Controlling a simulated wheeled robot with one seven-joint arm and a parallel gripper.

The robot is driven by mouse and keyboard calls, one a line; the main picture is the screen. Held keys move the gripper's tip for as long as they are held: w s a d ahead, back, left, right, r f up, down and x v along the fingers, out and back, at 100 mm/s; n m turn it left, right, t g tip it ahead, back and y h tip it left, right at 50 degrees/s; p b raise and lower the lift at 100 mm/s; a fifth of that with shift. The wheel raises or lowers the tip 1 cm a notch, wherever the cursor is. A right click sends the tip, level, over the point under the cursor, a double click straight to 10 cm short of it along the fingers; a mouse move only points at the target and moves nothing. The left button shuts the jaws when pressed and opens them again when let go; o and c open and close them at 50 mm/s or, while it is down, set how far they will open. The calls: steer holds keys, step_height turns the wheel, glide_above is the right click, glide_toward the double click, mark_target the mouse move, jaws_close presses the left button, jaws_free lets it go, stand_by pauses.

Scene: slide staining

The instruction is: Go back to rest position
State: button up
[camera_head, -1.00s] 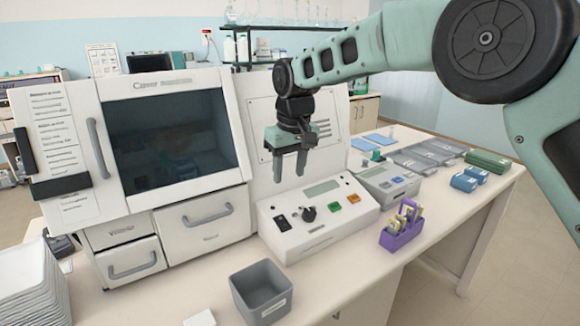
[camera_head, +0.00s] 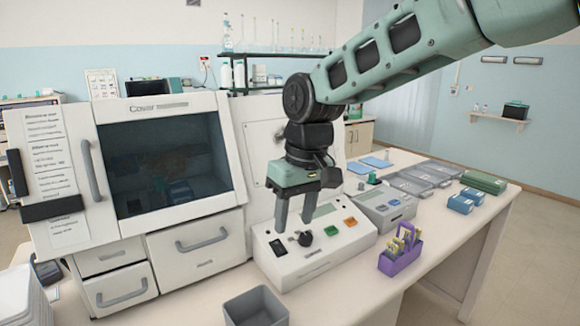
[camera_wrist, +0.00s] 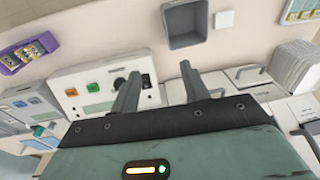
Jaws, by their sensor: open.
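My gripper (camera_head: 293,222) hangs with its fingers pointing down, in front of the white machine's panel and over the back of the control box in the head view. Its two grey fingers are apart with nothing between them. In the wrist view my gripper (camera_wrist: 158,85) is also open and empty. The control box (camera_head: 318,252) has a black knob, a small display, and green and orange buttons. It also shows in the wrist view (camera_wrist: 75,105). I cannot tell the exact gap between the fingertips and the box.
A grey open bin (camera_head: 256,308) stands at the front. A purple rack (camera_head: 400,259) with yellow-topped items stands right of the control box. A second device (camera_head: 380,206), grey trays (camera_head: 418,176) and blue boxes (camera_head: 461,203) lie farther right. The white cabinet machine (camera_head: 120,200) fills the left.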

steer(key=s+d+f, duration=0.2)
steer(key=s+d, duration=0.2)
steer(key=s, duration=0.4)
steer(key=s+d+f+b, duration=0.1)
steer(key=s+d+f, duration=0.2)
steer(key=s, duration=0.6)
steer(key=s+d+f+h, duration=0.1)
steer(key=s+d+f, duration=0.2)
steer(key=s+d, duration=0.3)
steer(key=s, duration=0.2)
steer(key=shift+s+d+f, duration=0.2)
steer(key=shift+s, duration=0.2)
